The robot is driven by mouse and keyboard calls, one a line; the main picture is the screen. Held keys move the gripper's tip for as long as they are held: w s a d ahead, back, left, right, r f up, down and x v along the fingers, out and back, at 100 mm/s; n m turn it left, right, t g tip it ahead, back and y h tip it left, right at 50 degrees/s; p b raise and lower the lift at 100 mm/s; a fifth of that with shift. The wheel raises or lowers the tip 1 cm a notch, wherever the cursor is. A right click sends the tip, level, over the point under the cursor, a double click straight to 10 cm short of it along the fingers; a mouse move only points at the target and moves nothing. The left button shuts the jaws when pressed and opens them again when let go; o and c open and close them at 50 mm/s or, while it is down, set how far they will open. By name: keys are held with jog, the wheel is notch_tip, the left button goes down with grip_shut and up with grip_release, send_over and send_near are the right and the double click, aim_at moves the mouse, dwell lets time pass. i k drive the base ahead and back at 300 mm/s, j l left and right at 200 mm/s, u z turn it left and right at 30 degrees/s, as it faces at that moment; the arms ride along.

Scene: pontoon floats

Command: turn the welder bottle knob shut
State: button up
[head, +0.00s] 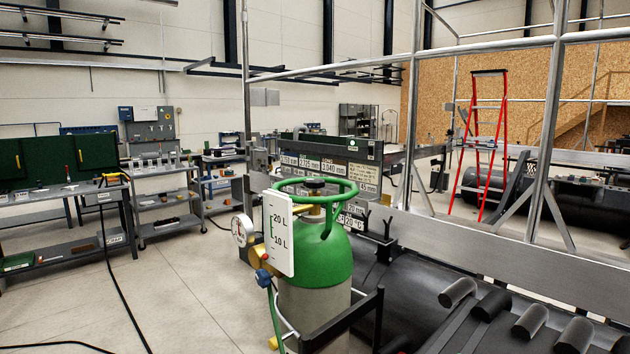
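The welder bottle (336,262) stands upright in front of me, with a green shoulder and a grey lower body. A green ring guard surrounds its top. A dark round knob (315,184) sits on top inside the guard. A brass regulator with a round gauge (242,230) and a blue knob (263,276) is at its left side. A white scale plate (277,234) marked 20 L and 10 L hangs in front of the bottle. Whether the dark knob is open or shut cannot be told. My gripper is not in view.
A black frame bar (345,318) wraps the bottle's lower right. Black pipes (480,310) and metal railing posts (548,130) stand to the right. A workbench (65,200) is at the left, with a cable on the floor. Floor at the left front is mostly clear.

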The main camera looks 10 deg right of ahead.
aim_at(314, 184)
jog(key=k, duration=0.5)
jog(key=k+u, duration=0.1)
jog(key=u, duration=1.15)
jog(key=i+l, duration=0.1)
jog(key=i, duration=0.4)
jog(key=i+l+u, duration=0.1)
jog(key=i, duration=0.4)
jog(key=i+l, duration=0.15)
jog(key=i, duration=1.35)
jog(key=i+l, duration=0.1)
jog(key=i, duration=0.85)
jog(key=i+z, duration=0.35)
jog(key=i+j+z, duration=0.2)
jog(key=z, duration=0.15)
jog(key=i+j+z, duration=0.2)
jog(key=z, duration=0.15)
jog(key=i, duration=0.05)
